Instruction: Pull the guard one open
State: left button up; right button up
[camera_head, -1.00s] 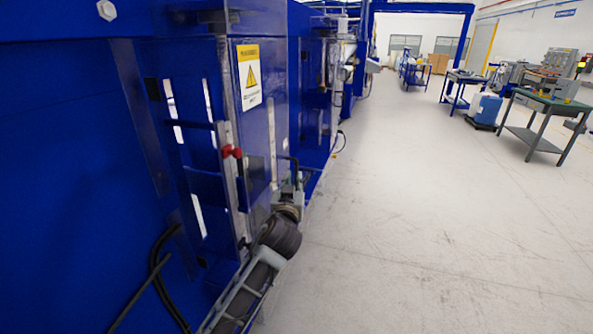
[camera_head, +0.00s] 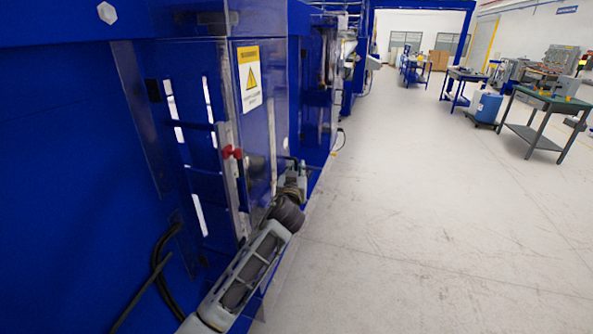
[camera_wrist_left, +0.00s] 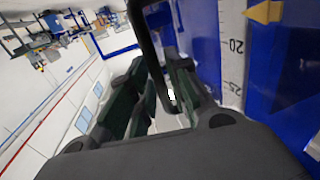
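The guard (camera_head: 256,135) is a tall blue, glossy door panel with a yellow-and-white warning sign (camera_head: 249,78), on the machine at the left. It looks closed. A dark loop handle (camera_wrist_left: 143,38) shows in the left wrist view. My left gripper (camera_head: 295,172) is low at the far edge of the guard, close to its surface. In the left wrist view, the fingers of this gripper (camera_wrist_left: 163,95) are apart, with the handle's bar running between them. I cannot tell whether they touch it. My forearm hides the guard's lower part. My right gripper is out of view.
Black cables (camera_head: 160,270) hang at the lower left. The pale floor (camera_head: 400,220) to the right is clear. A green-topped table (camera_head: 550,103) and a blue drum (camera_head: 487,108) stand farther right.

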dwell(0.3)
pick_arm(q)
grip_shut()
dwell(0.4)
